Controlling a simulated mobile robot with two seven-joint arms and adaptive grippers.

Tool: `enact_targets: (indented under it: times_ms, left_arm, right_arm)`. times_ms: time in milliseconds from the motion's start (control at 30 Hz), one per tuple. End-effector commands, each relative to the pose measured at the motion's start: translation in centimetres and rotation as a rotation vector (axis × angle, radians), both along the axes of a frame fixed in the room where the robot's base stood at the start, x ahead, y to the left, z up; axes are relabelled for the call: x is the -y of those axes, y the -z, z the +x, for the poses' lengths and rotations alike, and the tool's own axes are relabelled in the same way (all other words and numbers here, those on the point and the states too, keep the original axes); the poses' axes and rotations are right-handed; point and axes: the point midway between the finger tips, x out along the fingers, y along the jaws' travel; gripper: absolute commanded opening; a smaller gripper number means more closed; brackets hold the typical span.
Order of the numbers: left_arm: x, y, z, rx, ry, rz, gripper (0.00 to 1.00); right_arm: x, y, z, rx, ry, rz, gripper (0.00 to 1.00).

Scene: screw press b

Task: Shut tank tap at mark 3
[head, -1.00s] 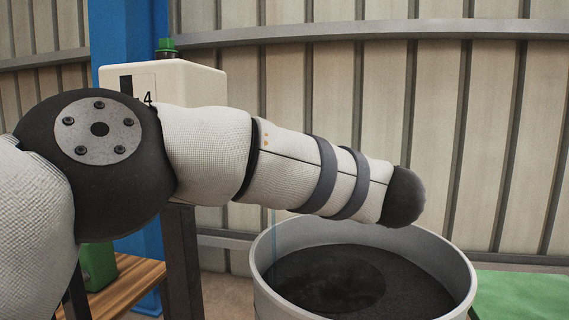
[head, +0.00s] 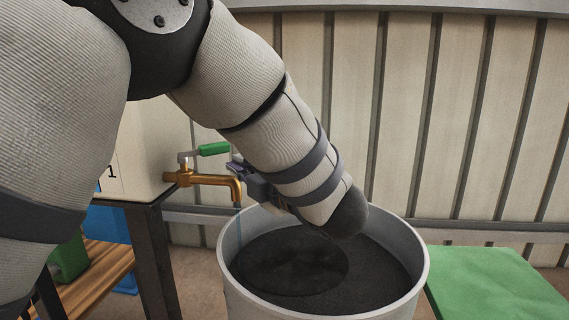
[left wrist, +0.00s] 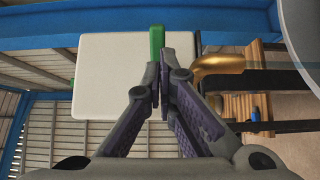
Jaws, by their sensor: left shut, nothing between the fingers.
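The tank (head: 150,150) is a cream box at the left in the head view, largely hidden by my arm; a mark "1" shows low on its face, and no liquid level is visible. Its brass tap (head: 205,180) has a green lever (head: 213,149) pointing right, above the spout. A faint thin stream seems to hang below the spout. My left gripper (head: 236,167) is beside the lever's right end, partly hidden by my forearm. In the left wrist view the fingertips (left wrist: 157,78) are together and empty, by the green lever (left wrist: 157,40); I cannot tell if they touch it.
A grey round drum (head: 420,275) with dark contents stands below and right of the spout. A green surface (head: 490,285) is at its right. The tank rests on a dark metal stand (head: 150,245). A wooden bench (head: 105,272) is at lower left.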

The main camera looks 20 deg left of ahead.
Motion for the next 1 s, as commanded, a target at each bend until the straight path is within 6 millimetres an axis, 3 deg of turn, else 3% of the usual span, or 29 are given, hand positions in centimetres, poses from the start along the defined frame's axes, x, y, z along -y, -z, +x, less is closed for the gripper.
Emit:
enact_targets:
  times_ms: [200, 400, 1000]
  left_arm:
    - [-3.8, -0.1, 2.2, 0.001, -0.001, -0.001, 0.0]
    - [-5.7, -0.1, 3.4, 0.002, 0.0, 0.0, 0.0]
    - [-6.4, 0.4, 4.3, -0.004, -0.036, 0.0, 0.0]
  right_arm:
    - [0.0, 0.0, 0.1, 0.002, 0.0, 0.0, 0.4]
    - [0.0, -0.1, 0.2, 0.006, 0.0, 0.0, 0.4]
    - [0.0, 0.7, -0.7, -0.027, 0.0, 0.0, 0.4]
